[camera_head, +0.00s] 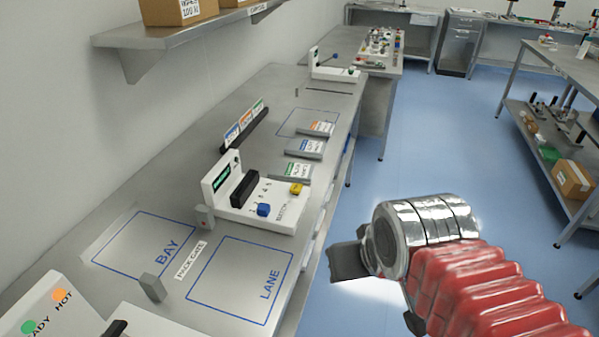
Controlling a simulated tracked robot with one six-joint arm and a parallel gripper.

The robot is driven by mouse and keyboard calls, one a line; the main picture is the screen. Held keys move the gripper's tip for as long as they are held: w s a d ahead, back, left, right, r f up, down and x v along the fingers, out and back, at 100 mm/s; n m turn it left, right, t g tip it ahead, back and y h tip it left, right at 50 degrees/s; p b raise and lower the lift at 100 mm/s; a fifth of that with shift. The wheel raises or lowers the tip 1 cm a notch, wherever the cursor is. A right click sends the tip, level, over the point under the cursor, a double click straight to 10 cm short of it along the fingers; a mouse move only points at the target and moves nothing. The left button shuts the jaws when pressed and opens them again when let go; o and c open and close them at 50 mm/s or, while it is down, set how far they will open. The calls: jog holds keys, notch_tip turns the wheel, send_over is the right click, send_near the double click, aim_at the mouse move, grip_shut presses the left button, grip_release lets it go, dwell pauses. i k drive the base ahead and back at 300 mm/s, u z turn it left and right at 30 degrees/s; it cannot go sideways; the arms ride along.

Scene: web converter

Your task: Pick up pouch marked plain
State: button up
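Three small grey pouches or packets with white labels lie in a row near the bench's right edge. One has an orange stripe (317,129), one a blue stripe (305,147), and the nearest a green stripe (298,169). Their small print is too fine to read, so I cannot tell which is marked plain. My gripper (381,291) is at the lower middle, right of the bench and over the blue floor. Its dark fingers look spread apart with nothing between them. It is well apart from the packets.
A white device (268,208) with blue and yellow buttons stands nearer than the packets. A dark rack (245,129) holds coloured cards behind them. Outlined areas BAY (140,232) and LANE (230,285) are empty. A small grey post (152,287) stands between them. A wall shelf (170,40) overhangs the left.

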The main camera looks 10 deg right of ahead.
aim_at(286, 171)
jog(key=z, duration=1.7)
jog(key=i, duration=2.35)
jog(key=u, duration=0.6)
